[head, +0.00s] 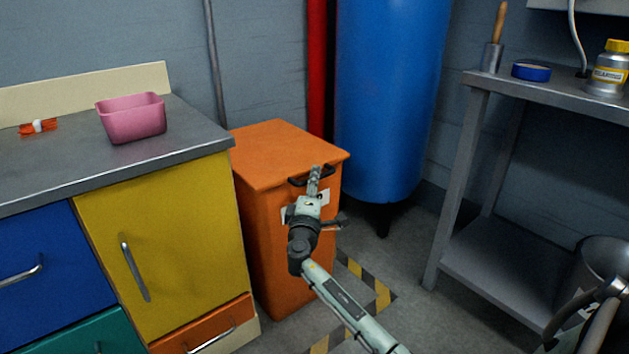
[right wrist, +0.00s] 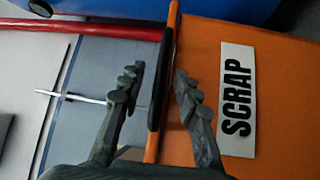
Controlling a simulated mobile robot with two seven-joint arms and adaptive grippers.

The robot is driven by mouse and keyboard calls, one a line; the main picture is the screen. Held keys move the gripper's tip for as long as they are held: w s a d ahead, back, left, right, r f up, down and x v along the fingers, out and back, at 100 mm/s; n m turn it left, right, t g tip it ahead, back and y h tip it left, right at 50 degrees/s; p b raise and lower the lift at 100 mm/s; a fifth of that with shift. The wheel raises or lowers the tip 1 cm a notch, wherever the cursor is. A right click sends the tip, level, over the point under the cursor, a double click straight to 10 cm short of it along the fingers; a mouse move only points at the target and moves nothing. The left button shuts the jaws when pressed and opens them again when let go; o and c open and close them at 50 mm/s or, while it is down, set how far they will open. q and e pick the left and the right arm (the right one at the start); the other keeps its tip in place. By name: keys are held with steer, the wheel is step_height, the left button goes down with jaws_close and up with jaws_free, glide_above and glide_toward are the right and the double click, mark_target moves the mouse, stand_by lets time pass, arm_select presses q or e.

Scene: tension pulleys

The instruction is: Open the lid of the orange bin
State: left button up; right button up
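The orange bin (head: 265,230) stands on the floor beside the counter. Its orange lid (head: 275,150) lies flat and closed on top. A dark handle (head: 298,181) runs along the lid's front edge. My right gripper (head: 314,178) is at this handle, in front of the bin. In the right wrist view the black handle (right wrist: 160,80) lies between the two open fingers of my right gripper (right wrist: 158,80), with a gap on each side. A white SCRAP label (right wrist: 237,100) shows on the bin's front. My left gripper is not in view.
A counter (head: 190,145) with a pink container (head: 132,118) stands close at the bin's left. A blue tank (head: 390,90) and red pipe (head: 317,70) are behind it. A metal table (head: 520,258) is at the right. Striped floor marking (head: 372,285) borders the bin.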

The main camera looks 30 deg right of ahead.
steer(key=shift+w+d, duration=0.4)
steer(key=shift+w, duration=0.05)
steer(key=shift+c, duration=0.2)
jaws_close()
